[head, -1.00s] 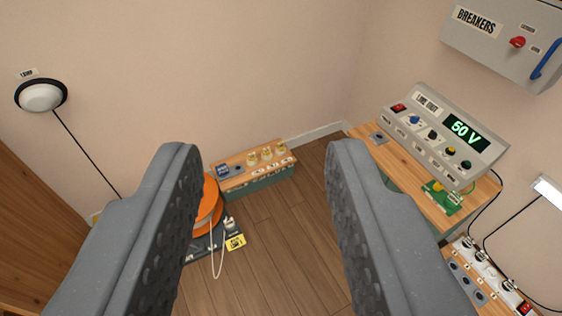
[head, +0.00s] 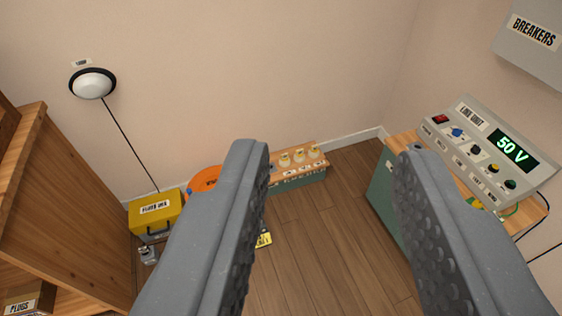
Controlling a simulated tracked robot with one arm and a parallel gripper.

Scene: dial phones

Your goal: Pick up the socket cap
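My gripper (head: 332,150) is open and empty, its two grey padded fingers wide apart. Between the fingers I see only the wall, the wooden floor and part of a low bench. I cannot make out a socket cap for certain in this view. The low bench (head: 303,182) with a wooden top stands against the back wall and bears several small pale yellow pieces (head: 299,155). Its left end is hidden behind the left finger, as is most of an orange reel (head: 205,179).
A console (head: 480,150) reading 50 V sits on a green-sided table (head: 382,190) at the right, partly behind the right finger. A yellow box (head: 155,210) stands at the left beside a wooden cabinet (head: 75,210). A breaker panel (head: 535,40) hangs upper right.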

